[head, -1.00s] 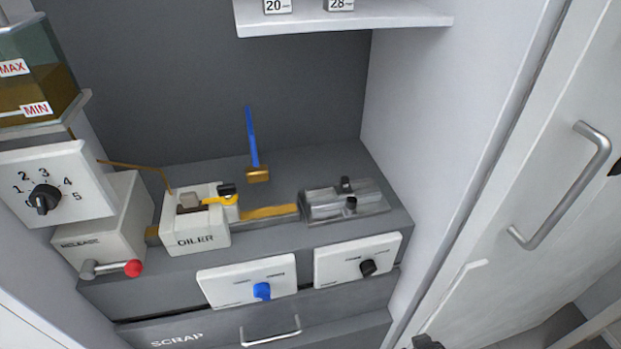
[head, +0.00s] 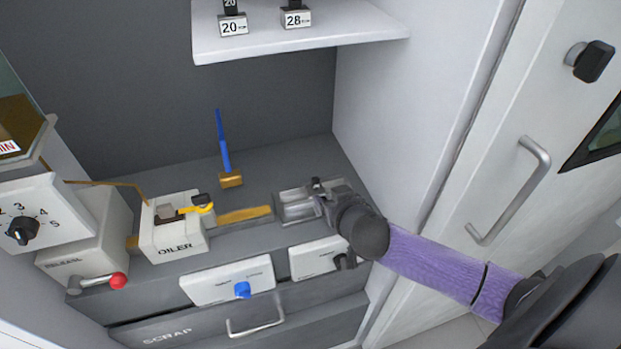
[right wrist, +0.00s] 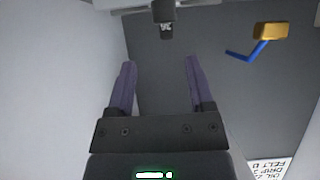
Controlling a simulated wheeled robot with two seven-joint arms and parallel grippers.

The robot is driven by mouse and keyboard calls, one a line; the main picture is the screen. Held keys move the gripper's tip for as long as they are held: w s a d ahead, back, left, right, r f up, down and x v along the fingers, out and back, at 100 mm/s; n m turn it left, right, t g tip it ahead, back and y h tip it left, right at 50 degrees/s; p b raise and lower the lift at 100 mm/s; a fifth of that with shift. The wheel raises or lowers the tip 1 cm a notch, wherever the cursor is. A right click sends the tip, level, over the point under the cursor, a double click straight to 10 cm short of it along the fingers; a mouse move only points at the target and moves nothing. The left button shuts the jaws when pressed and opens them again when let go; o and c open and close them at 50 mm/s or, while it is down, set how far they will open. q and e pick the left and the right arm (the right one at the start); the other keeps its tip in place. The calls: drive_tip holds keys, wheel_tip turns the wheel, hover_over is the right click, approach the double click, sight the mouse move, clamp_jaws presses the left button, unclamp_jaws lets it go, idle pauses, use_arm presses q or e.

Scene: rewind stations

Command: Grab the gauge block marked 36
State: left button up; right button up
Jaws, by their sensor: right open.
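In the right wrist view, a small dark block (right wrist: 163,12) with a pale label that seems to read 36 shows at the top edge, beyond the fingertips. It is small there, and I cannot make out what it rests on. I do not see a block marked 36 in the head view. My right gripper (right wrist: 160,62) is open and empty, its two fingers apart and short of the block. In the head view my right gripper (head: 318,190) is in front of the clear-topped fixture (head: 292,203) and partly hides it. My left gripper is not in view.
Blocks marked 20 (head: 233,27) and 28 (head: 297,18) stand on the white shelf (head: 300,42). The oiler (head: 175,243), a blue-handled tool (head: 223,140) and a red-knobbed lever (head: 118,281) are on the bench. A door handle (head: 530,190) is at right.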

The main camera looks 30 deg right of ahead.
sight(316, 185)
drive_tip(key=b+x, duration=0.1)
drive_tip(key=x, duration=0.2)
drive_tip(key=b+x, duration=0.2)
drive_tip(key=x, duration=0.1)
drive_tip(key=b+x, duration=0.1)
drive_tip(key=x, duration=0.3)
drive_tip(key=shift+w+a+r, duration=0.1)
drive_tip(key=shift+a+r, duration=0.05)
drive_tip(key=shift+a, duration=0.25)
drive_tip(key=shift+w, duration=0.1)
drive_tip(key=shift+r, duration=0.1)
drive_tip(key=shift+c, duration=0.3)
clamp_jaws()
